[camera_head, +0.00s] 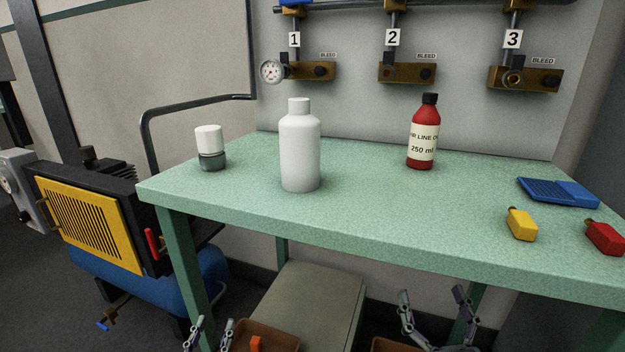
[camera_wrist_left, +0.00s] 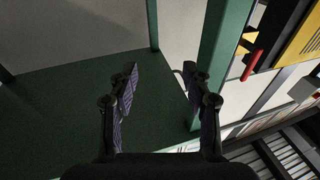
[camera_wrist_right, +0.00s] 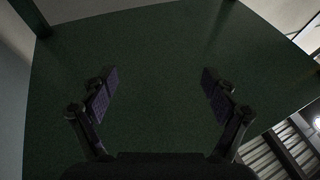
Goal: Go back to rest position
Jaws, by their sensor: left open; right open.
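My left gripper (camera_head: 211,328) is at the bottom edge of the head view, below and in front of the green table (camera_head: 400,215). It is open and empty, and its fingers also show in the left wrist view (camera_wrist_left: 160,85). My right gripper (camera_head: 434,305) is at the lower right of the head view, below the table's front edge. It is open and empty, with its fingers wide apart in the right wrist view (camera_wrist_right: 160,90). Both wrist views show the dark green underside of the table beyond the fingers.
On the table stand a white bottle (camera_head: 300,150), a white-and-grey jar (camera_head: 210,148) and a red oil bottle (camera_head: 423,135). Brown bins (camera_head: 278,335) and a yellow-fronted machine (camera_head: 85,225) are below and left.

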